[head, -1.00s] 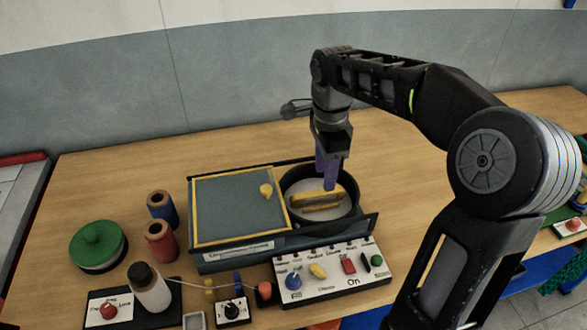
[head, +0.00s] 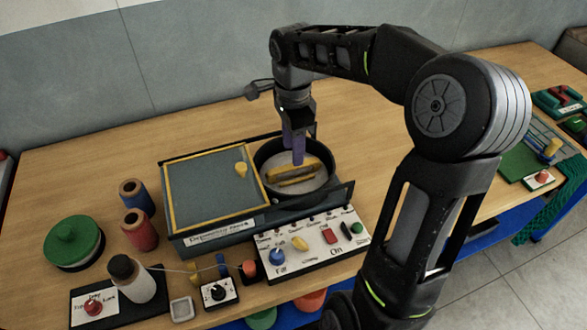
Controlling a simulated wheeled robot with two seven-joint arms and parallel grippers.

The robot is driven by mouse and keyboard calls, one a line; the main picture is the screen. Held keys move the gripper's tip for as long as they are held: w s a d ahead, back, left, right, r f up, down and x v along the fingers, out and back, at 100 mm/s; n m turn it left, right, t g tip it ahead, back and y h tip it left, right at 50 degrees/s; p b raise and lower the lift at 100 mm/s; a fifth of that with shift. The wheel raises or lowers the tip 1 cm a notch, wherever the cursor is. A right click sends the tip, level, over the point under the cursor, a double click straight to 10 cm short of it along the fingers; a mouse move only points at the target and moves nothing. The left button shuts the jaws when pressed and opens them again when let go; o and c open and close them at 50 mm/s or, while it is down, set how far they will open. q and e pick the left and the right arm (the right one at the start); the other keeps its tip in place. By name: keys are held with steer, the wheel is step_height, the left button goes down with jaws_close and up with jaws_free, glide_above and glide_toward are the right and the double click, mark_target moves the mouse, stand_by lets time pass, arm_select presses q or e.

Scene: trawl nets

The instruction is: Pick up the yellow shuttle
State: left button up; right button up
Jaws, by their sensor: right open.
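The yellow shuttle (head: 306,172) lies in the round dark basin (head: 264,184) of the machine on the wooden table. It rests on the basin's pale floor, with a darker slot along its length. My right gripper (head: 298,160) points down over the basin, its purple fingers right at the shuttle's back edge and hiding part of it. The fingers are open. I cannot tell whether they touch the shuttle. My left gripper is not in view.
A lidded box with a yellow-rimmed top (head: 205,190) adjoins the basin on the left. A control panel (head: 318,245) with knobs stands in front. Blue and red spools (head: 137,195), a green-lidded pot (head: 74,240) and a white bottle (head: 133,280) stand left.

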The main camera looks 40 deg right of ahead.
mark_target(294, 170)
steer(key=shift+f+p, duration=0.7)
steer(key=shift+f, duration=1.9)
steer(key=shift+s, duration=0.1)
jaws_close()
